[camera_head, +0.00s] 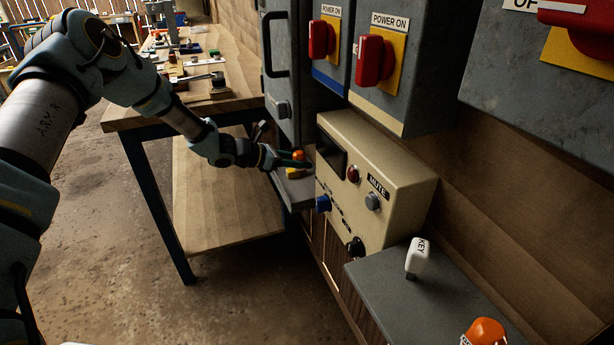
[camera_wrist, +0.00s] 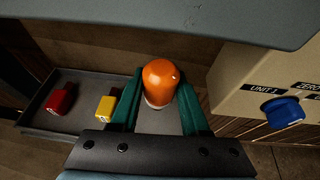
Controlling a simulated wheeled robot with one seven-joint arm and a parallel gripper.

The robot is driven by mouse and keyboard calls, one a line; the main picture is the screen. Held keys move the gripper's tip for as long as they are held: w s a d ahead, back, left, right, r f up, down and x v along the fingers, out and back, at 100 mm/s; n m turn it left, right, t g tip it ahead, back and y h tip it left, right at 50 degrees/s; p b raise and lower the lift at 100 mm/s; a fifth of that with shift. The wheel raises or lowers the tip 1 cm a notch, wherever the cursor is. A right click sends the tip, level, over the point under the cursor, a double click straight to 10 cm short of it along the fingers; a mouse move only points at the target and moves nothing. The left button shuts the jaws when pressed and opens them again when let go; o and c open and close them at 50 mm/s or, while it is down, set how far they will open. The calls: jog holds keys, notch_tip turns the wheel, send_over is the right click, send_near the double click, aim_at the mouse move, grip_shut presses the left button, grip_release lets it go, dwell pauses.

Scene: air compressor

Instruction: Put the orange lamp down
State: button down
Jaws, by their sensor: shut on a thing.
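The orange lamp (camera_wrist: 160,80) is a rounded orange dome on a pale base, upright in the wrist view. My gripper (camera_wrist: 160,98) is shut on it, with one green finger on each side. In the head view, the lamp (camera_head: 299,155) shows small at the fingers of my gripper (camera_head: 291,161), over or on a small grey shelf (camera_head: 297,192) left of the beige panel. I cannot tell whether its base touches the shelf. A second orange lamp (camera_head: 485,331) stands on the nearer grey shelf at the lower right.
A red block (camera_wrist: 60,99) and a yellow block (camera_wrist: 105,107) sit on the rimmed grey shelf (camera_wrist: 75,128), left of my gripper. The beige panel (camera_head: 405,180) with a blue knob (camera_wrist: 283,111) stands close on the right. A white key tag (camera_head: 418,257) stands on the nearer shelf.

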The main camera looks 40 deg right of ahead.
jog(key=shift+s+d+f+p, duration=0.25)
jog(key=shift+s+d+f, duration=0.1)
jog(key=shift+f, duration=0.25)
jog(key=shift+s+d+f+p, duration=0.2)
jog(key=shift+d+f, duration=0.15)
jog(key=shift+f, duration=0.25)
notch_tip(320, 180, down, 4)
jog(key=shift+s+r+p, duration=0.1)
jog(key=shift+r+p, duration=0.1)
jog(key=shift+p, duration=0.4)
jog(key=shift+d+f+p, duration=0.15)
jog(key=shift+f+p, duration=0.05)
jog(key=shift+p, duration=0.15)
jog(key=shift+f, duration=0.3)
jog(key=shift+f, duration=0.2)
jog(key=shift+c, duration=2)
grip_release()
